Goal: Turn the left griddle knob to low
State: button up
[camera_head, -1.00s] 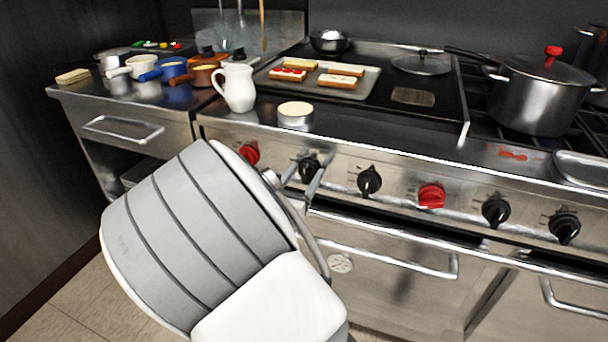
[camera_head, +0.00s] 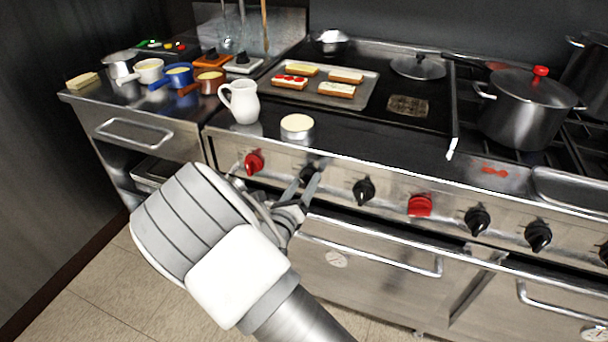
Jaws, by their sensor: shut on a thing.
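The griddle (camera_head: 350,128) is the flat dark cooktop, with a row of knobs on the steel panel below it. The leftmost black knob (camera_head: 308,171) of that row sits between a red knob (camera_head: 254,163) and another black knob (camera_head: 364,191). My gripper (camera_head: 308,181) reaches this leftmost black knob from the front, its two fingers on either side, shut on it. The fingers and hand hide part of the knob, so its pointer and exact angle cannot be read.
A white pitcher (camera_head: 243,103) and a round tin (camera_head: 297,128) stand near the front edge above the knobs. A tray (camera_head: 358,97) holds several toasts. An oven door handle (camera_head: 370,257) runs below the panel. A large pot (camera_head: 520,115) is at right.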

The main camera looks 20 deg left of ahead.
jog(key=shift+n, duration=0.3)
jog(key=o, duration=1.4)
jog(key=shift+c, duration=0.2)
jog(key=s+a+p, duration=0.1)
jog(key=s+p, duration=0.1)
jog(key=s, duration=1.5)
jog(key=shift+s+a+p, duration=0.15)
jog(key=shift+p, duration=0.25)
